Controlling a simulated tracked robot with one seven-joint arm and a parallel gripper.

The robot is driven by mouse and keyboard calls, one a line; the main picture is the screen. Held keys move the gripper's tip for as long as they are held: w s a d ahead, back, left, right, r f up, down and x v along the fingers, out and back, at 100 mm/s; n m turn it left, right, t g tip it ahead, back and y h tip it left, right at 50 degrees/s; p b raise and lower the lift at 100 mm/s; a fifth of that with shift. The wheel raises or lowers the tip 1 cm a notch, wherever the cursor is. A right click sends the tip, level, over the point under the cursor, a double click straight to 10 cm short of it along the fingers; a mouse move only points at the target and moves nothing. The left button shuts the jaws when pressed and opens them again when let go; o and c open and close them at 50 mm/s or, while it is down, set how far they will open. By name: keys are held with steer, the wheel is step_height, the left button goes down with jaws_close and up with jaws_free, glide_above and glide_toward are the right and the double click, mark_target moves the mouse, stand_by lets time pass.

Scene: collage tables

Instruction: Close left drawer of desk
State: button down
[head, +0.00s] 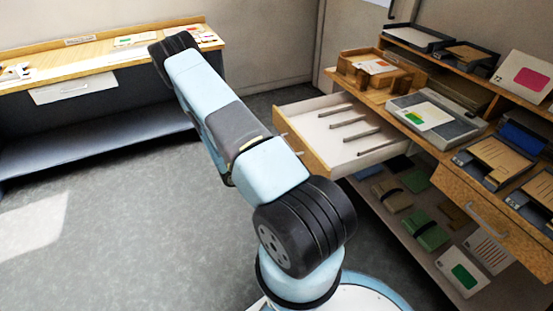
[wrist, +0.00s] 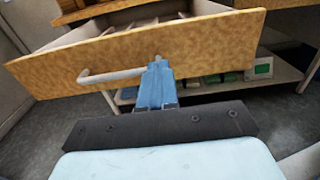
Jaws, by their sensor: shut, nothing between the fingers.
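The desk (head: 405,92) stands on the right in the head view. Its left drawer (head: 350,150) is pulled out, showing a white inside with several thin dividers. In the wrist view the wooden drawer front (wrist: 205,50) spans the upper part, with a pale bar handle (wrist: 110,76) on it. My gripper (wrist: 157,66) is shut and empty, its blue fingers pointing at the drawer front by the handle's right end. Whether the fingertips touch the front or handle, I cannot tell. In the head view my arm hides the gripper.
The desk's right drawer (head: 490,215) looks shut. Trays and papers lie on the desktop, and several boxes lie on the lower shelf (head: 455,245). Another table (head: 75,68) stands at the far left. The grey floor (head: 110,200) between is clear.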

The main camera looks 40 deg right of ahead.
mark_target(305, 149)
steer(key=x, duration=0.7)
steer(key=shift+s+d, duration=0.1)
steer(key=shift+d, duration=0.15)
